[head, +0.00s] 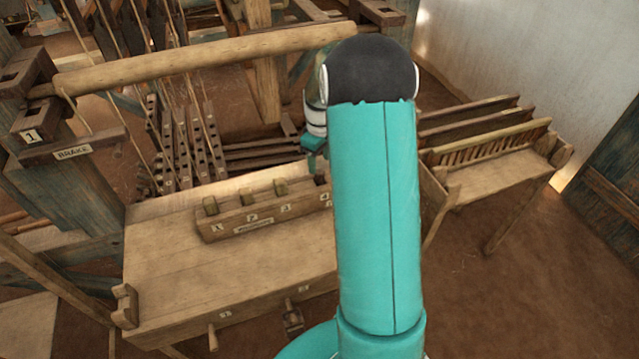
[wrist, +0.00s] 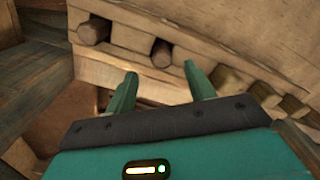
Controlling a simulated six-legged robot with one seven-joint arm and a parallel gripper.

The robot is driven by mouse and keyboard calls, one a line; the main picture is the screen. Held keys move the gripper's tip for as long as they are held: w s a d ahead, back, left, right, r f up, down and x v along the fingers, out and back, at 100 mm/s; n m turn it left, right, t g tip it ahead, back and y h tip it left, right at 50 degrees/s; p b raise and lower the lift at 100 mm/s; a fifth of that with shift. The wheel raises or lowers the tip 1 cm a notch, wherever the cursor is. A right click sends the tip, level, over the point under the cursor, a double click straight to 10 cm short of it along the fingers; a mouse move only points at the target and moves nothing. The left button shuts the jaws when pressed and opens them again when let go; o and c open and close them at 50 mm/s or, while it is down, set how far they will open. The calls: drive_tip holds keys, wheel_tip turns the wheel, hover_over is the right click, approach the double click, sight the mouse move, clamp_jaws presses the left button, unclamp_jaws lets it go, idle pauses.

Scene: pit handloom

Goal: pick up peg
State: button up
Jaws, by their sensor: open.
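Several short wooden pegs stand in a numbered wooden block on the bench; one peg (head: 281,187) shows near the block's middle. The block (head: 240,223) has a small label on its front, and my arm hides its right end. I cannot tell which piece is the task's peg.
The bench top (head: 165,270) is mostly clear left of and in front of the block. A thick wooden beam (head: 200,62) crosses above and behind it. A slatted rack (head: 495,150) stands at the right.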

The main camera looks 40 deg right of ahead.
sight(320, 172)
drive_tip(key=f, duration=0.5)
drive_tip(key=shift+s+a+f, duration=0.1)
drive_tip(key=shift+s+f, duration=0.15)
drive_tip(key=shift+f, duration=0.15)
drive_tip(key=shift+c, duration=0.4)
drive_tip(key=c, duration=1)
